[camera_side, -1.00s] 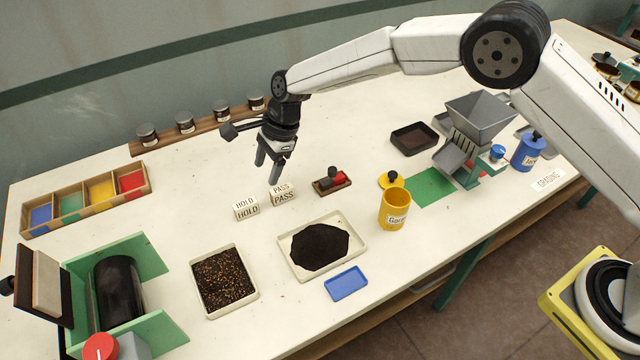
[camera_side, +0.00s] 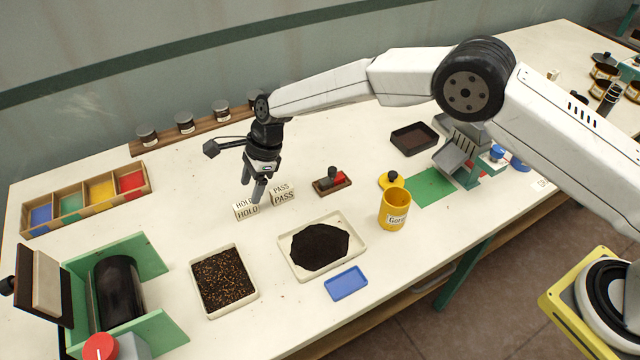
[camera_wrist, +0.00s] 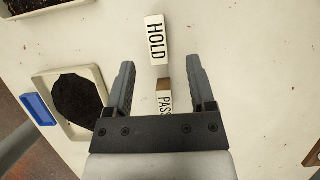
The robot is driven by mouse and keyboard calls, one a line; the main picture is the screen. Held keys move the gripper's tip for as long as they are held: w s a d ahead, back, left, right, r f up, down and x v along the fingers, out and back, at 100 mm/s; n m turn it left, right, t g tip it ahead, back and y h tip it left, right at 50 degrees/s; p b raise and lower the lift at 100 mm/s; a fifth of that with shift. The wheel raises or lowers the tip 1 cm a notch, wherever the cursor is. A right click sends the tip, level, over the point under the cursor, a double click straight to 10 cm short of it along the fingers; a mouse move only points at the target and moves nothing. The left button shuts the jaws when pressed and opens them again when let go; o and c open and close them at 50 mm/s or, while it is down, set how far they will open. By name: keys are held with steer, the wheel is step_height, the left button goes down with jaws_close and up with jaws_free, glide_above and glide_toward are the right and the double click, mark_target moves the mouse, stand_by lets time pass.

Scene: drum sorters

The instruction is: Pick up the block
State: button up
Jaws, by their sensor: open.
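Two white lettered blocks stand on the bench. The HOLD block (camera_side: 246,211) is on the left and the PASS block (camera_side: 285,197) is to its right. My gripper (camera_side: 252,192) is open and empty, pointing down just above and behind the HOLD block. In the wrist view, the HOLD block (camera_wrist: 155,40) lies just beyond the fingertips (camera_wrist: 160,67), roughly in line with the gap. The PASS block (camera_wrist: 164,96) shows between the fingers, nearer the palm, and is partly hidden by the gripper body. I see no finger touching a block.
A small red-and-dark stamp on a base (camera_side: 332,182) sits right of the blocks. In front are a tray of dark powder (camera_side: 291,264), a tray of granules (camera_side: 250,286) and a blue tray (camera_side: 346,284). A yellow cup (camera_side: 394,210) stands further right.

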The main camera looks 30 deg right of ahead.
mark_target(248, 202)
steer(key=shift+f, duration=0.1)
steer(key=shift+x, duration=2.5)
steer(key=shift+s, duration=0.15)
jaws_close()
